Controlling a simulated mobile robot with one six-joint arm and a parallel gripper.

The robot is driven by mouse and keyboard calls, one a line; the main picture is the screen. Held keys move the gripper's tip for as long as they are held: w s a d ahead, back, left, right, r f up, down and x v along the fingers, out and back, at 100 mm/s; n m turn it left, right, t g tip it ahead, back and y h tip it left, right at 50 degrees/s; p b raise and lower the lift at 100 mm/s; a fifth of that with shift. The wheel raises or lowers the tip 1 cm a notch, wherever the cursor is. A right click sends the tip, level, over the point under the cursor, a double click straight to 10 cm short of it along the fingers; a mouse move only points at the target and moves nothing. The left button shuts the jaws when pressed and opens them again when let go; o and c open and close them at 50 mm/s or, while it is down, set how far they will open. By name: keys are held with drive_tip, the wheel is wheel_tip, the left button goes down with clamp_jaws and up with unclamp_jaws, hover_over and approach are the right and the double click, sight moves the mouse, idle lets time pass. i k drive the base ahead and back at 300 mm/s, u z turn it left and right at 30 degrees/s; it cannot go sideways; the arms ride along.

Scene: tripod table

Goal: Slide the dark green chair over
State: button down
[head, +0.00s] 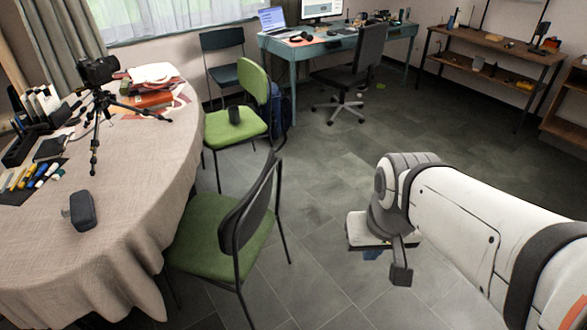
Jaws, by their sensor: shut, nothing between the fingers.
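Three chairs could bear on the name. The nearest chair (215,235) has a green seat, a dark backrest and black legs, and stands at the table's right side. A dark teal-green chair (222,40) stands farther back near the window. My gripper (401,273) hangs over open floor, right of the nearest chair and apart from it. Its fingers point down and are shut and empty; part of the hand is hidden by my wrist.
The cloth-covered table (140,200) fills the left, holding a tripod camera (98,75), a grey case (82,211) and markers. A teal desk (290,48), a grey office chair (365,50), a blue backpack (278,108) and shelves (500,45) line the back. The middle floor is clear.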

sight(221, 237)
drive_tip(key=u, duration=0.05)
drive_tip(key=i, duration=1)
drive_tip(key=z, duration=0.1)
